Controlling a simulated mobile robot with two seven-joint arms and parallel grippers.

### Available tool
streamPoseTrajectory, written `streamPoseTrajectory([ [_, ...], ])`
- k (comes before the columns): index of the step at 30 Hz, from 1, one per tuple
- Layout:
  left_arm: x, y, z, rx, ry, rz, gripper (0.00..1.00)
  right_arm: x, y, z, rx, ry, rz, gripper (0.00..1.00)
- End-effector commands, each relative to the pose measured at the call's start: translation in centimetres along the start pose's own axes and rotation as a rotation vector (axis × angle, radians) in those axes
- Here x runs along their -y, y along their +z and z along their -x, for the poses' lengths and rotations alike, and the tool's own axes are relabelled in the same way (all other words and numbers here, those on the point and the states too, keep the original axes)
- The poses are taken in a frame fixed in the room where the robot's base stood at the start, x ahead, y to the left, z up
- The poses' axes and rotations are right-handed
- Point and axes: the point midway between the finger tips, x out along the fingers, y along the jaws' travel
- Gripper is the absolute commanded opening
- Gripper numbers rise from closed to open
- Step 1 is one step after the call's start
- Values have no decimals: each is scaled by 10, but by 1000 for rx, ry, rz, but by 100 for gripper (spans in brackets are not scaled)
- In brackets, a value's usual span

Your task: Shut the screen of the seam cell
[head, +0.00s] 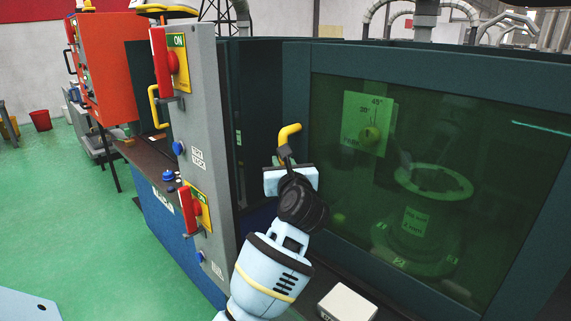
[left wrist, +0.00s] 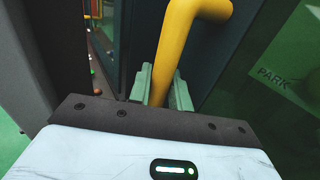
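The seam cell's screen (head: 480,190) is a green-tinted window in a dark teal frame (head: 430,62), on the right of the head view. A bent yellow handle (head: 289,132) stands out at its left side. My left gripper (head: 286,163) reaches up to this handle. In the left wrist view the green fingers of my left gripper (left wrist: 161,88) sit on both sides of the yellow handle (left wrist: 172,60), close against it. Dark space shows between the grey post and the screen frame. My right gripper is not in view.
A grey post (head: 212,130) with red and yellow switches (head: 178,62) stands just left of my arm. Behind the window are a flanged cylinder (head: 432,182) and an angle plate (head: 366,124).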

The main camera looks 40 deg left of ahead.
Motion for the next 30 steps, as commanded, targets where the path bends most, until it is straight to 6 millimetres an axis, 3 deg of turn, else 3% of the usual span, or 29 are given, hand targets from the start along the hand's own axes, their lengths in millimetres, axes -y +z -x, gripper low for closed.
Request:
streamPoseTrajectory([
  [1,-3,2,-2,4,7,0,25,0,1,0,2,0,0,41],
  [4,-2,2,-2,4,6,0,38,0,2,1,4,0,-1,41],
  [14,-1,1,1,2,3,1,39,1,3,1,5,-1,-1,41],
  [30,-1,0,71,2,4,1,39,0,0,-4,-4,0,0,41],
])
